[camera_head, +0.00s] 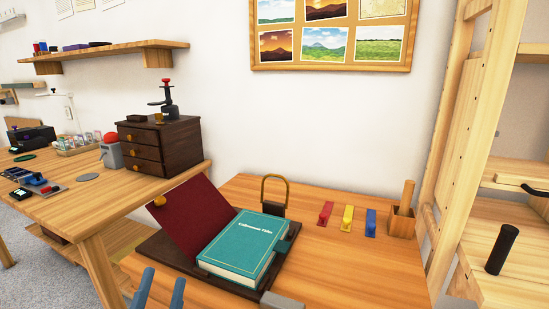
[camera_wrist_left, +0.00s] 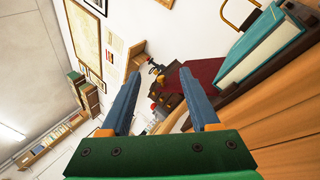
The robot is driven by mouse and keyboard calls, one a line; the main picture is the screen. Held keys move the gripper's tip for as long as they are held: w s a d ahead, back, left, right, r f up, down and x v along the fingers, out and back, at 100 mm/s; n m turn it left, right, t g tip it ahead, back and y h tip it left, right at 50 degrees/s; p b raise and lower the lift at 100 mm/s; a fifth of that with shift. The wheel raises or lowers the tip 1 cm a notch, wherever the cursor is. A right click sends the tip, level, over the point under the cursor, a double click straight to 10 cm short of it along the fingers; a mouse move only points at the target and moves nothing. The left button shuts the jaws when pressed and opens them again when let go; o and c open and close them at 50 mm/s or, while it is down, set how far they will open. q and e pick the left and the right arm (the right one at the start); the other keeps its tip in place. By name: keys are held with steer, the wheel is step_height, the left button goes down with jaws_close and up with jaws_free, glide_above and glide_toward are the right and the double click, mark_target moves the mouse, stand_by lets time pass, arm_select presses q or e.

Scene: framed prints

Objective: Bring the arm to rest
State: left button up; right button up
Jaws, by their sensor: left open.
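My left gripper (camera_head: 160,288) shows at the bottom of the head view, left of the dark case and low beside the table's front edge. Its two blue fingers stand apart with nothing between them. In the left wrist view the left gripper (camera_wrist_left: 158,95) is also open and empty, its fingers on a green mount. My right gripper is not in view. A teal book (camera_head: 243,248) lies on the open dark case (camera_head: 160,250) with a red-lined lid (camera_head: 190,215). The book also shows in the left wrist view (camera_wrist_left: 262,45).
The wooden table (camera_head: 350,265) also carries a brass-shackled padlock (camera_head: 273,195), red, yellow and blue tags (camera_head: 347,220) and a wooden holder (camera_head: 401,222). A dark drawer chest (camera_head: 160,147) stands on the left desk. A wooden ladder-like frame (camera_head: 455,130) rises at right.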

arm_select(q)
steer(key=s+d+f+m+g+h, duration=0.2)
steer(key=d+f+m+g+h, duration=0.15)
steer(key=f+m+g, duration=0.45)
steer(key=s+d+f+m+g+h, duration=0.25)
steer(key=d+f+m+g, duration=0.2)
steer(key=f+m, duration=0.65)
steer(key=s+a+f+m+g+y, duration=0.5)
steer(key=s+a+f+m+g, duration=0.25)
steer(key=s+f, duration=0.4)
step_height(320, 180, down, 15)
steer(key=s+m+g, duration=0.1)
steer(key=s, duration=0.2)
steer(key=s+a+f, duration=0.2)
steer(key=s+f, duration=0.7)
step_height(320, 180, up, 21)
steer(key=s+g+p, duration=0.1)
steer(key=s+p, duration=0.1)
steer(key=p, duration=1.9)
steer(key=shift+s+d+y, duration=0.2)
steer(key=shift+s+y, duration=0.1)
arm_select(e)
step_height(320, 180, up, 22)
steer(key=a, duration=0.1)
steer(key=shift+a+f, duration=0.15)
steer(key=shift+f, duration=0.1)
